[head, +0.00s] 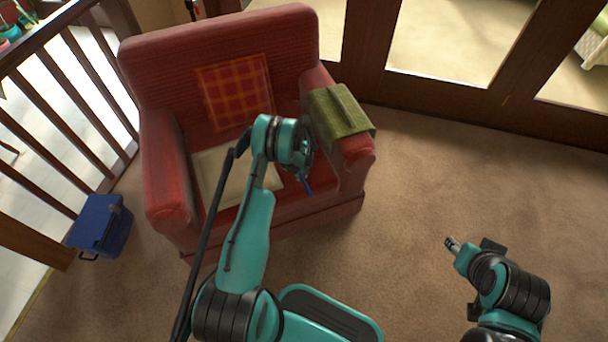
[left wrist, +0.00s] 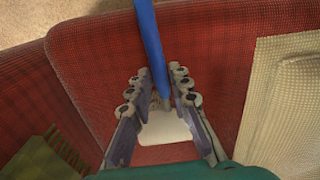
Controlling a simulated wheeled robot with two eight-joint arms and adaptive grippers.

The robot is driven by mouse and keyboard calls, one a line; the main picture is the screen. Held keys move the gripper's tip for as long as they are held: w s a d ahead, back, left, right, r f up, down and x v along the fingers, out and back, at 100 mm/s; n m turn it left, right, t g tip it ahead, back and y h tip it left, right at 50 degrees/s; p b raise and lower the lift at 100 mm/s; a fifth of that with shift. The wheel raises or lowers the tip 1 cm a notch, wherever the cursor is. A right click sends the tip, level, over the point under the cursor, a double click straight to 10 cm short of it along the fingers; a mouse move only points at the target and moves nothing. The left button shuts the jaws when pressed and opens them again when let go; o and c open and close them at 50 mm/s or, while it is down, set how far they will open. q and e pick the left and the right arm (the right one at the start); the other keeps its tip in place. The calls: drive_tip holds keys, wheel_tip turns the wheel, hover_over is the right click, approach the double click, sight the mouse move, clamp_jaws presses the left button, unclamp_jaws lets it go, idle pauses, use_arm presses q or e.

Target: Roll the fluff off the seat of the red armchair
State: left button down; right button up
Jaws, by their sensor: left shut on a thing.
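The red armchair (head: 160,150) faces me, and its red seat also fills much of the left wrist view (left wrist: 85,65). My left gripper (left wrist: 157,88) is over the seat, shut on a lint roller with a blue handle (left wrist: 150,40) and a white head (left wrist: 165,130). In the head view, only part of the blue handle (head: 305,185) shows, and my arm hides most of the gripper. I cannot tell whether the head touches the seat. I cannot make out any fluff. My right gripper (head: 452,244) is over the carpet at the right, its jaws unclear.
A cream cloth (head: 212,165) lies on the seat, beside the roller. A plaid cushion (head: 235,92) leans on the backrest. A green cloth (head: 340,112) hangs over the right armrest. A blue box (head: 100,228) stands left by the railing (head: 70,130). The carpet at right is clear.

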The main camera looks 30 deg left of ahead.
use_arm(q)
drive_tip(key=shift+w+a+f, duration=0.1)
drive_tip(key=shift+w+a, duration=0.45)
drive_tip(key=shift+a, duration=0.05)
drive_tip(key=shift+w+d, duration=1.35)
drive_tip(key=shift+w, duration=0.15)
drive_tip(key=shift+r, duration=0.2)
wheel_tip(320, 180, up, 6)
drive_tip(key=p, duration=0.2)
drive_tip(key=shift+f+p, duration=0.15)
drive_tip(key=shift+p, duration=0.15)
wheel_tip(320, 180, up, 3)
drive_tip(key=shift+r+p, duration=0.1)
drive_tip(key=shift+p, duration=0.2)
